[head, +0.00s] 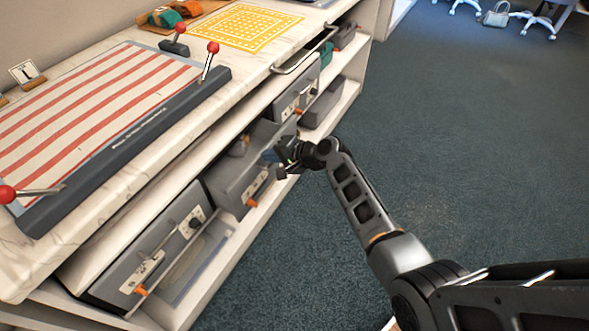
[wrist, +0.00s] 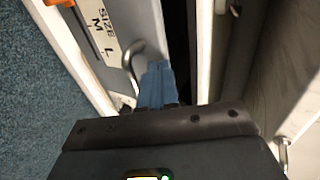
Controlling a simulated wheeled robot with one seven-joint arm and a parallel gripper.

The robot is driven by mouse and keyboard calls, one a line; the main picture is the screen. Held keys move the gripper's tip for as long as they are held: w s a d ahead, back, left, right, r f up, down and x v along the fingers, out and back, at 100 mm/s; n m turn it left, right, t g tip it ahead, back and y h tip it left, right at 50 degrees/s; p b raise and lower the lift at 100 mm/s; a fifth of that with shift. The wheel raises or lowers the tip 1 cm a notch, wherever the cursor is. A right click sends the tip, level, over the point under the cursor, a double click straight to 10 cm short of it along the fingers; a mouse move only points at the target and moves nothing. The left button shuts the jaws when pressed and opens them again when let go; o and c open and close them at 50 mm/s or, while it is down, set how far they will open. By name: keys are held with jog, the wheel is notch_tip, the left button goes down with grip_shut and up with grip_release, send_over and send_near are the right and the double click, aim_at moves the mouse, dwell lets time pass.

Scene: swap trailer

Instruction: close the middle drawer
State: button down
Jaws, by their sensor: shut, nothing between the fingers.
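The middle drawer (head: 228,182) is a grey box in the low shelf under the counter. It sticks out past the drawers on either side, and its open top shows. Its front carries a pale label plate and an orange tab. My gripper (head: 281,158) is at the far end of this drawer's front, its fingers partly hidden by my wrist. In the wrist view my blue fingers (wrist: 158,70) are shut together and empty. They are close beside a curved metal handle (wrist: 132,58) on a labelled drawer front (wrist: 92,20). I cannot tell whether they touch it.
A left drawer (head: 118,284) and a right drawer (head: 290,92) sit in the same shelf. A metal rail (head: 305,52) juts from the counter edge above. A striped board with red-knobbed levers lies on the counter (head: 245,84). The carpet (head: 440,130) to the right is clear.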

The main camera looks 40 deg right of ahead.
jog(key=w+a+b, duration=0.3)
jog(key=w, duration=0.6)
jog(key=shift+a, duration=0.2)
jog(key=shift+r, duration=0.15)
